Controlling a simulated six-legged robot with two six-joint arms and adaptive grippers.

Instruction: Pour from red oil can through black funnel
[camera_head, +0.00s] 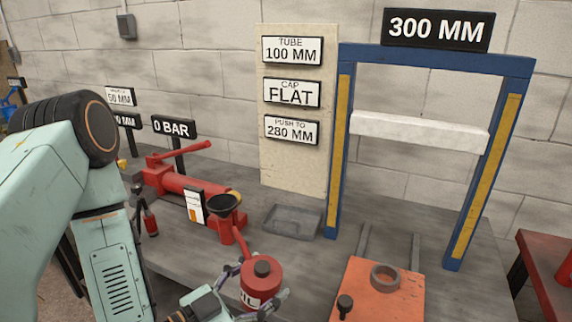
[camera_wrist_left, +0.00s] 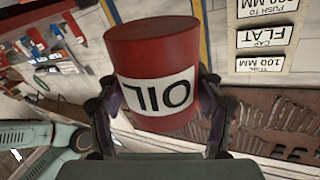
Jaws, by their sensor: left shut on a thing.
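The red oil can (camera_head: 262,278) with a white OIL label is in my left gripper (camera_head: 255,294), whose fingers are closed around its sides. In the left wrist view the can (camera_wrist_left: 155,45) fills the middle between the two fingers (camera_wrist_left: 155,105), its label upside down in the picture. The can's spout points up and left in the head view, its tip close to the black funnel. The black funnel (camera_head: 223,203) sits on the red hydraulic pump (camera_head: 185,188). My right gripper is not in view. I cannot see any oil flowing.
A grey tray (camera_head: 291,222) lies behind the can. A blue press frame (camera_head: 340,150) with a white crossbeam stands at right. An orange plate (camera_head: 380,290) with a grey ring (camera_head: 385,278) lies front right. A "0 BAR" sign (camera_head: 174,128) stands behind the pump.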

